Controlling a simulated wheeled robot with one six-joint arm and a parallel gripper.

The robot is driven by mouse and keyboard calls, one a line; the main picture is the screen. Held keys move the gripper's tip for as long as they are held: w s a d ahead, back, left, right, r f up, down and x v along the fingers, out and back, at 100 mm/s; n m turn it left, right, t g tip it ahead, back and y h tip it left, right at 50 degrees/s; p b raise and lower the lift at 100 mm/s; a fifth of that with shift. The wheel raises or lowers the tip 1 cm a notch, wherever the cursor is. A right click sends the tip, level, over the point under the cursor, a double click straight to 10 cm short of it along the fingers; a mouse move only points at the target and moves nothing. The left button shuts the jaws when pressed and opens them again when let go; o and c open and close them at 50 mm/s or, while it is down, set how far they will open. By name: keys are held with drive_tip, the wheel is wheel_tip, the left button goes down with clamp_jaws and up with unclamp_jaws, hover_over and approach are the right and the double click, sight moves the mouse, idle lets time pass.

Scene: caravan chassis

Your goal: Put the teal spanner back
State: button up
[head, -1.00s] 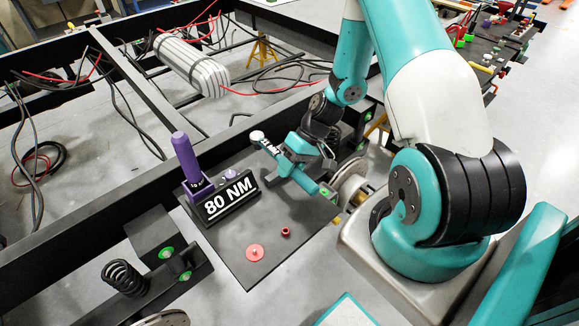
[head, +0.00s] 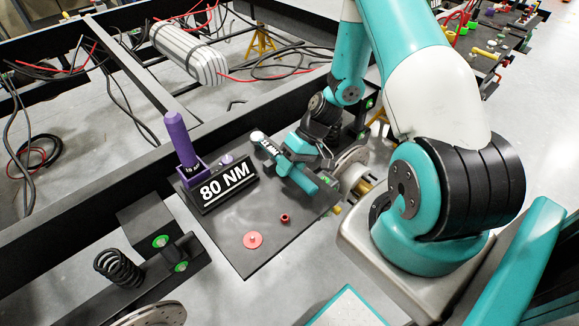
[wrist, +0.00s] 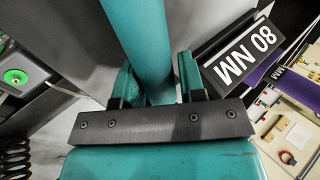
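The teal spanner (head: 297,175) has a teal handle, a dark band with white lettering and a pale round head. My gripper (head: 303,152) is shut on its handle and holds it over the right back part of a black board (head: 240,235). In the wrist view the teal handle (wrist: 148,40) runs between my two fingers (wrist: 157,85), and its far end is out of frame. A black block marked 80 NM (head: 224,189) stands left of the spanner, apart from it; it also shows in the wrist view (wrist: 238,55).
A purple spanner (head: 181,140) stands upright in a holder behind the 80 NM block. A red disc (head: 253,240) and a small red ring (head: 285,218) lie on the board. A black chassis beam (head: 90,215) runs behind, and a brake disc (head: 350,165) is right of the spanner.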

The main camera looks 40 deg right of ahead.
drive_tip(key=o, duration=0.4)
drive_tip(key=shift+c, duration=0.2)
drive_tip(key=w+v, duration=0.1)
drive_tip(key=v, duration=1.6)
drive_tip(key=shift+s+d+r, duration=0.15)
drive_tip(key=shift+s+r, duration=0.05)
drive_tip(key=shift+s, duration=0.35)
drive_tip(key=shift+r, duration=0.1)
